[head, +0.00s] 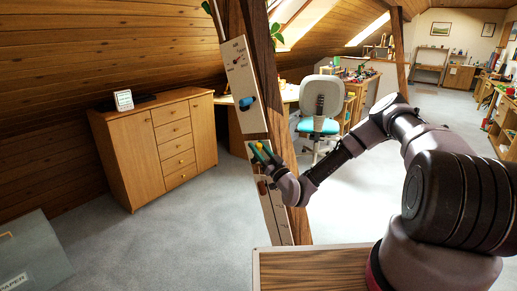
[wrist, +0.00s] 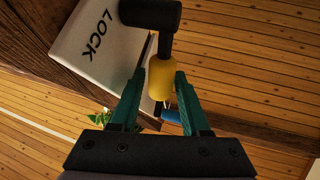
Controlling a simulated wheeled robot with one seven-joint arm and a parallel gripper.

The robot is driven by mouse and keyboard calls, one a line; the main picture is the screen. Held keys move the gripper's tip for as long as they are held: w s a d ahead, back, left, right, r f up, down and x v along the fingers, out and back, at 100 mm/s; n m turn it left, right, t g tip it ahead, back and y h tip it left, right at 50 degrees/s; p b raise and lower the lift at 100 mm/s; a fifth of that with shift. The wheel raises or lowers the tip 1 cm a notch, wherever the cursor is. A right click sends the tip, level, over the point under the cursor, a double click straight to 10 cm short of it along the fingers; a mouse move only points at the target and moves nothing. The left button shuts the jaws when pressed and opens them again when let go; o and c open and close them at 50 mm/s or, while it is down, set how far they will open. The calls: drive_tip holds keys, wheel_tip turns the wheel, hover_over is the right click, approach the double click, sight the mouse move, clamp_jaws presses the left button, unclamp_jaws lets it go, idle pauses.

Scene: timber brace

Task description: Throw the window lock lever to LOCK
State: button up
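The lock plate (wrist: 98,42) is pale, with the word LOCK in dark letters, and fills the upper left of the wrist view. A lever with a dark crossbar (wrist: 150,12) and a yellow grip (wrist: 162,78) stands out beside it. My gripper (wrist: 161,76) has its two green fingers on either side of the yellow grip, which fills the gap between the fingertips. In the head view my gripper (head: 263,149) is at the lower pale panel (head: 274,222) on the slanted timber post. The lever there is mostly hidden by my gripper.
An upper panel (head: 242,88) with a blue knob (head: 247,102) is on the same post (head: 264,60). A wooden bench top (head: 312,270) is below it. A cabinet (head: 158,140) stands left and an office chair (head: 319,105) behind. Open carpet lies between.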

drive_tip(key=v, duration=1.1)
